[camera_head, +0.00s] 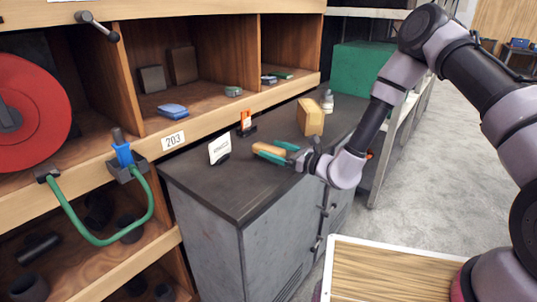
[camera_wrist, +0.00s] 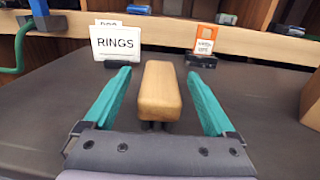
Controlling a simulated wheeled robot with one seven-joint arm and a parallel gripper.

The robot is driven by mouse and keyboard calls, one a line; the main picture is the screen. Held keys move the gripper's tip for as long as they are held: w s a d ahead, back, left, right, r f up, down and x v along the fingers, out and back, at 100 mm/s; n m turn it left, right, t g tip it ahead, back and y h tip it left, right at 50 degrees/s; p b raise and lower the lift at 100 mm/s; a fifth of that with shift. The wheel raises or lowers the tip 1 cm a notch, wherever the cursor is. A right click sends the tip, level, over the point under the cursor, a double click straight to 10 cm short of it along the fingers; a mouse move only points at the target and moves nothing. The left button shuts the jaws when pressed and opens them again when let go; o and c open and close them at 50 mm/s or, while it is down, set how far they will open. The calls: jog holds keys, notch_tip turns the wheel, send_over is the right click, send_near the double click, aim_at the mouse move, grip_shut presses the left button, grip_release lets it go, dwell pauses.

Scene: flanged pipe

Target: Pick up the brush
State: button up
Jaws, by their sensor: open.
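The brush (camera_wrist: 160,92) has a pale wooden body, with a small dark part showing under its near end. It lies on the dark cabinet top (camera_head: 235,185). My gripper (camera_wrist: 159,74) is open, with one green finger on each side of the brush. A gap shows between each finger and the wood in the wrist view. In the head view the brush (camera_head: 270,149) shows between the fingers of my gripper (camera_head: 267,151). Its underside is mostly hidden.
A RINGS sign (camera_wrist: 115,43) stands behind the brush, left of an orange-and-white card (camera_wrist: 205,40) in a holder. A larger wooden block (camera_head: 310,117) and a small bottle (camera_head: 327,100) stand to the right. Wooden shelving (camera_head: 215,105) rises behind. The front left cabinet top is clear.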

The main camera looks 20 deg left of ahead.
jog(key=shift+x, duration=1.15)
grip_shut()
